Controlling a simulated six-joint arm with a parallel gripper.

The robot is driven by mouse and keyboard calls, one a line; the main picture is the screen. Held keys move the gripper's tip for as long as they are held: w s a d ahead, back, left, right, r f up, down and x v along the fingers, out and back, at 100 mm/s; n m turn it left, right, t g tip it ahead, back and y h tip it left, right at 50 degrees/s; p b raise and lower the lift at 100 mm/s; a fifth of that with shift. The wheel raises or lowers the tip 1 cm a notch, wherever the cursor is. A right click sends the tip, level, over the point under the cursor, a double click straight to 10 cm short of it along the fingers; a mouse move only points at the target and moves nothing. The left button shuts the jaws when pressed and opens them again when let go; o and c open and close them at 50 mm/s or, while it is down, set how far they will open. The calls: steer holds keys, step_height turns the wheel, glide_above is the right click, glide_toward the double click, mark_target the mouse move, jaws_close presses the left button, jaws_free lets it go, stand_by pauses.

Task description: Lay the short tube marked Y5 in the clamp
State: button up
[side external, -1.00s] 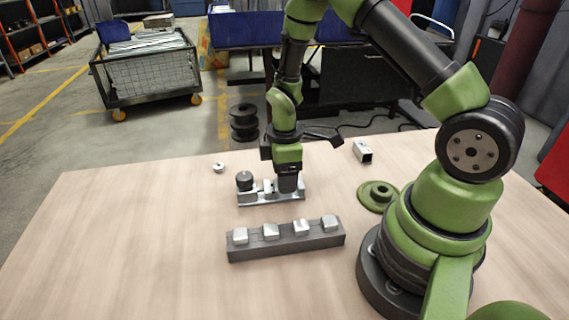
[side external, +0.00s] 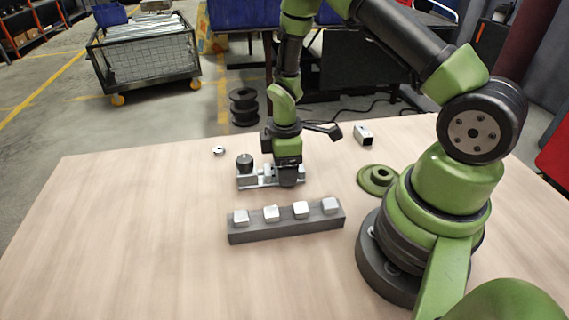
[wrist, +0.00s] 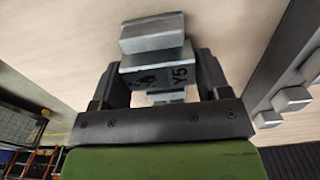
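The clamp (side external: 256,183) is a grey metal fixture on the table, with a dark round knob at its left end. My gripper (side external: 288,183) is low at the clamp's right end and hides that part of it. In the wrist view my gripper (wrist: 158,85) has a finger on each side of a grey metal tube marked Y5 (wrist: 158,75) and is shut on it. A pale metal block (wrist: 152,34) shows just beyond the tube; I cannot tell whether it is part of the clamp. Whether the tube touches the clamp is hidden in the side view.
A dark rack (side external: 286,231) with several silver blocks lies in front of the clamp. A green flanged disc (side external: 378,175) and a square metal tube (side external: 363,135) are to the right. A small metal ring (side external: 219,150) lies behind left. The table's left side is clear.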

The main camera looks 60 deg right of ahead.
steer(key=o, duration=0.3)
steer(key=shift+o, duration=0.2)
step_height(320, 180, up, 10)
stand_by(0.3)
steer(key=s+a+r+m+t, duration=0.2)
steer(key=r+m, duration=0.1)
steer(key=r, duration=0.4)
steer(key=s+a+r+m+t, duration=0.1)
steer(key=s+a+r+m, duration=0.15)
steer(key=r, duration=0.35)
steer(key=s+a+r+m+t+y, duration=0.2)
steer(key=s+a+r+m+t, duration=0.1)
steer(key=s+r+m, duration=0.4)
steer(key=s+t, duration=0.1)
steer(key=s, duration=0.1)
steer(key=shift+s+a, duration=0.4)
